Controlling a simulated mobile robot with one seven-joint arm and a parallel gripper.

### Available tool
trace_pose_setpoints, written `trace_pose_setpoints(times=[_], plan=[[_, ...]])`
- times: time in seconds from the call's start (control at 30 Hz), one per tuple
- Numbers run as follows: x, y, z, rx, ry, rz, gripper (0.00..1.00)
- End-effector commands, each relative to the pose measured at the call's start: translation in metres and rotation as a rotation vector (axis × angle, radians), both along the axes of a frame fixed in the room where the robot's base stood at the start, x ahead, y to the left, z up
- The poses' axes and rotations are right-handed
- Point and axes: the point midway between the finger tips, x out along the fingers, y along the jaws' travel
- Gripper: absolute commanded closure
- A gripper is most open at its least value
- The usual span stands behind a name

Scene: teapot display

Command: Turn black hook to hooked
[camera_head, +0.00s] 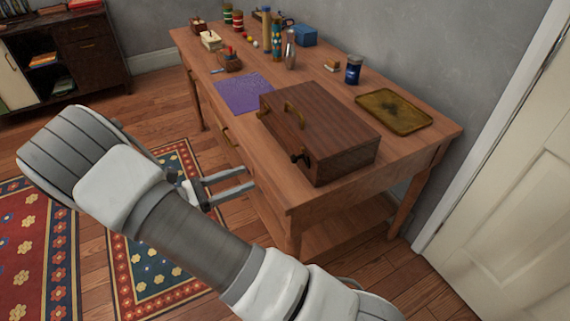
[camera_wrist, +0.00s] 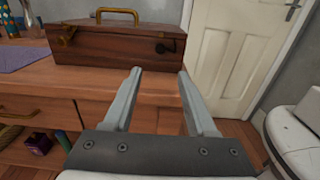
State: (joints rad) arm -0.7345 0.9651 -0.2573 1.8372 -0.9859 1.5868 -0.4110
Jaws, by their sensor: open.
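The black hook (camera_wrist: 165,47) is a small dark fitting at the right end of the box front in the wrist view. In the head view a small dark fitting (camera_head: 300,157) shows at the near front corner. Whether the hook is engaged is too small to tell. My gripper (camera_head: 248,178) is open and empty, in front of the bench and apart from the box. In the wrist view its fingertips (camera_wrist: 160,72) point toward the hook end.
The wooden workbench (camera_head: 420,152) carries a purple sheet (camera_head: 243,93), a yellowish tray (camera_head: 394,111), a blue jar (camera_head: 354,70) and several bottles and small items farther back. A white door (camera_head: 510,190) stands to the right.

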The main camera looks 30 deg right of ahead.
Motion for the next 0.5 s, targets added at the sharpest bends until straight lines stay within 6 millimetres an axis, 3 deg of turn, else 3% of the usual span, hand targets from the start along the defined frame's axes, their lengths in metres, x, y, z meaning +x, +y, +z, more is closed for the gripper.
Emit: trace_pose_setpoints(times=[0.3, 0.5], plan=[[0.001, -0.072, -0.002, 0.001, 0.0, -0.005, 0.43], [0.003, -0.106, -0.001, 0.001, -0.001, -0.004, 0.43]])
